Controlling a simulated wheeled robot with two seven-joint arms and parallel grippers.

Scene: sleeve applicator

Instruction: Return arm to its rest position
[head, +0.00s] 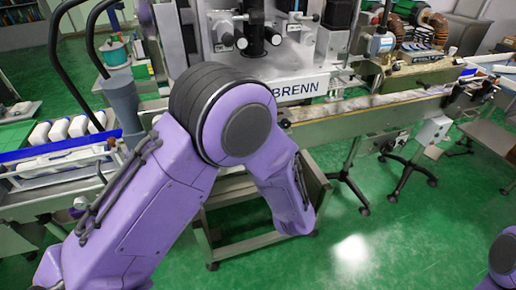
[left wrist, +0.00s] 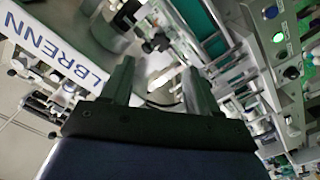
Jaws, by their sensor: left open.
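My left arm (head: 235,125), purple with a dark elbow joint, comes in from the left and bends over the middle of the head view. Its forearm points down in front of the machine, and its gripper is hidden there. In the left wrist view my left gripper (left wrist: 158,66) is open, its two dark fingers apart with nothing seen held between them. The machine lies beyond the fingers. Only a purple piece of my right arm (head: 503,256) shows at the lower right edge of the head view; its gripper is out of view.
The machine with the BRENN sign (head: 298,88) stands behind my left arm. A conveyor (head: 370,118) runs off to the right. A control panel (left wrist: 275,45) with a lit green button shows at the right. Green floor is open at front right.

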